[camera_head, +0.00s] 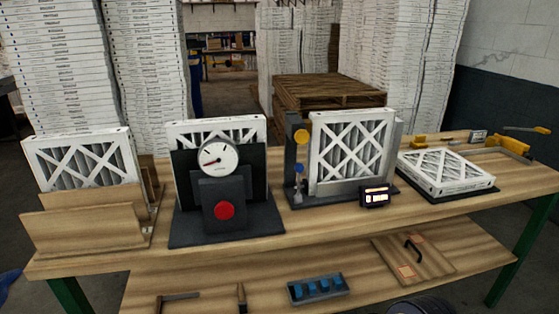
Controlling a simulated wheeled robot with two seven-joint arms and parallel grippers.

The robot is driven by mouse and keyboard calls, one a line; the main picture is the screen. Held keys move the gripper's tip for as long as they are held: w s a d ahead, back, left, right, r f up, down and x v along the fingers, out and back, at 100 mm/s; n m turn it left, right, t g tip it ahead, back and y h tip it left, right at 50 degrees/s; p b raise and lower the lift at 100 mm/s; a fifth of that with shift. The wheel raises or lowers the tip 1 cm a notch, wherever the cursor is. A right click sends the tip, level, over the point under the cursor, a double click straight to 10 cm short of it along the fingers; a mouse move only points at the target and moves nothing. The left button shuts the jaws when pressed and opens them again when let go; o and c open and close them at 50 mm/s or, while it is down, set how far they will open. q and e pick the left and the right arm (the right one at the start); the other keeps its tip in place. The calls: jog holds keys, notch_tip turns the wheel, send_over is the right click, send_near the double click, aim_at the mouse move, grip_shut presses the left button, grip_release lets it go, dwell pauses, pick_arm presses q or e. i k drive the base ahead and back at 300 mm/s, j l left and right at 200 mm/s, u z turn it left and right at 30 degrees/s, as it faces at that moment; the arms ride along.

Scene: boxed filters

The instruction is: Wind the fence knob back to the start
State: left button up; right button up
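No knob is labelled as the fence knob, so I cannot tell which one it is. A red round knob or button (224,210) sits on the front of a dark stand below a round dial gauge (219,158) with a white face. A yellow round knob (301,136) is on the dark upright post (293,155) of another fixture, with a small blue part (299,168) below it. That fixture holds a white-framed filter (352,150) upright beside a small lit display (375,197). Neither of my grippers is in view.
The wooden bench (290,238) also holds a filter in a wooden rack (85,225), a filter lying flat (445,170), and yellow clamps (508,145) at right. A lower shelf carries a blue-filled tray (318,288) and a board (413,258). Stacked boxes stand behind.

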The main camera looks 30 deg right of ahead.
aim_at(302, 137)
jog(key=z, duration=1.35)
